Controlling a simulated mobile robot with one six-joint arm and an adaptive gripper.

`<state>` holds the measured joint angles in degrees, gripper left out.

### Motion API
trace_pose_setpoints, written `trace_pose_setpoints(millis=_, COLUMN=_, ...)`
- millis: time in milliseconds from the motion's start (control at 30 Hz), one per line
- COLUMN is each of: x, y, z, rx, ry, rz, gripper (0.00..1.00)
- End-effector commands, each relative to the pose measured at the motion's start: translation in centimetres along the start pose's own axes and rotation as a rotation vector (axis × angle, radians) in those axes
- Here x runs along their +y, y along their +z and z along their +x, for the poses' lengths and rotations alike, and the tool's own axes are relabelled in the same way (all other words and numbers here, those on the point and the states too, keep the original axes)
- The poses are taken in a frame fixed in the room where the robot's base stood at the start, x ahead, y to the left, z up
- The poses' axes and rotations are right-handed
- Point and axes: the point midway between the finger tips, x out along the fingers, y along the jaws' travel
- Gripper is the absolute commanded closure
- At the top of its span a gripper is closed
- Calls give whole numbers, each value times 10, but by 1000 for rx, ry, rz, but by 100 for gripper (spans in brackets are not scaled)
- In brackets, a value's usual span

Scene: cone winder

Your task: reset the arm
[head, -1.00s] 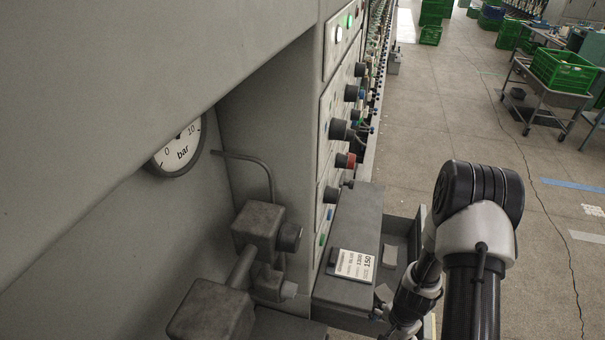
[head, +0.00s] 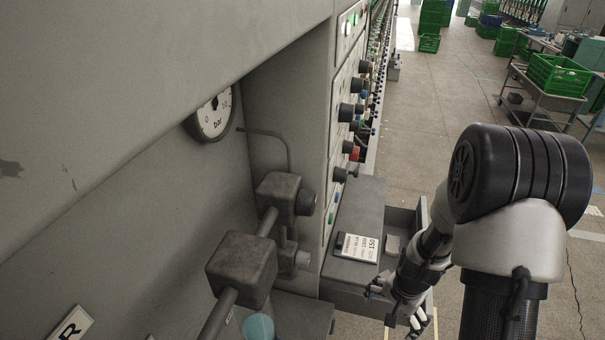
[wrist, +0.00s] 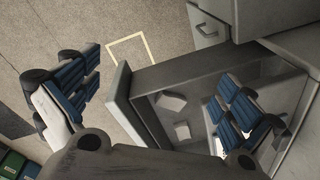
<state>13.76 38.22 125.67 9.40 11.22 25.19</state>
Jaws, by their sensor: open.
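My gripper (head: 397,308) is at the lower right of the head view, low in front of the open drawer (head: 421,216). The right finger overlaps the inside of the drawer (wrist: 120,104) in the picture. The left finger is over the floor. I cannot tell whether either finger touches the drawer. My arm's large black and light-grey joint fills the right of the head view.
Small grey blocks (wrist: 171,102) lie in the drawer. A labelled grey box top (head: 357,205), a control panel with knobs (head: 346,112), a pressure gauge (head: 213,112) and grey block fittings (head: 241,268) are at the left. Open floor (head: 440,100) and a cart (head: 540,98) are at the right.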

Motion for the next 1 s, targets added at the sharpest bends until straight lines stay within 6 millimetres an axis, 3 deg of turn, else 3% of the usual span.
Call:
trace_pose_setpoints(millis=200, x=-24, y=12, z=-94, rx=59, ry=-58, rz=-189, gripper=0)
trace_pose_setpoints(millis=400, x=-26, y=41, z=-163, rx=105, ry=-88, rz=-353, gripper=0)
trace_pose_setpoints(millis=700, x=-6, y=91, z=-235, rx=183, ry=-115, rz=-563, gripper=0)
trace_pose_setpoints(millis=1000, x=31, y=143, z=-276, rx=265, ry=-124, rz=-750, gripper=0)
